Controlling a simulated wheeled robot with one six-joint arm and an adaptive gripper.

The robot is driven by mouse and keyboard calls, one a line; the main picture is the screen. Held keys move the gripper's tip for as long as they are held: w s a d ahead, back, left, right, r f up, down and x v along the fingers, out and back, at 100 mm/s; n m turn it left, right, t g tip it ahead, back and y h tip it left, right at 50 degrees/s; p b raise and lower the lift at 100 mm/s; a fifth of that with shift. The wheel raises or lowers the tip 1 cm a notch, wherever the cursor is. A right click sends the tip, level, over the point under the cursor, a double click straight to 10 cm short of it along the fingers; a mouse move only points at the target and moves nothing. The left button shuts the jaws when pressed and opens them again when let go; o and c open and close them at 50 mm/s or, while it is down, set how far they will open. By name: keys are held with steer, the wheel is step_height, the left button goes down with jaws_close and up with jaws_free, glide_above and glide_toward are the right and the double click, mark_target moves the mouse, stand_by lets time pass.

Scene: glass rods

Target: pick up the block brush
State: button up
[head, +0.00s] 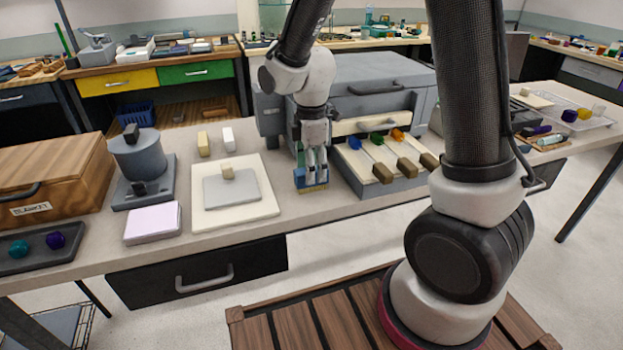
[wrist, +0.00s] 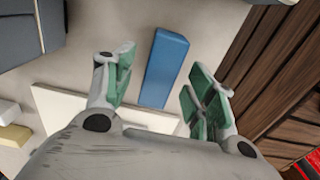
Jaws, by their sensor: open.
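The block brush (head: 313,187) is a blue block with a yellowish lower edge, standing on the bench near its front edge. In the wrist view its blue top (wrist: 165,62) shows between the two fingers. My gripper (head: 312,165) points down at the brush, with green pads overlapping it in the head view. The gripper also shows in the wrist view (wrist: 162,72), where its fingers are spread, one on each side of the block. I see gaps between the pads and the block there. Whether the fingertips are level with the block is hard to tell.
A cream board (head: 265,205) with a grey plate and small block lies left of the brush. A grey furnace-like box (head: 370,80) stands behind. A tray of colored-tipped rods (head: 365,183) is close on the right. A black drawer (head: 200,272) is below the bench.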

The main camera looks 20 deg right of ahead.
steer(key=shift+f, duration=0.95)
steer(key=shift+f, duration=0.25)
steer(key=c, duration=1.1)
step_height(320, 180, up, 11)
steer(key=shift+f, duration=0.2)
steer(key=o, duration=0.4)
steer(key=c, duration=0.3)
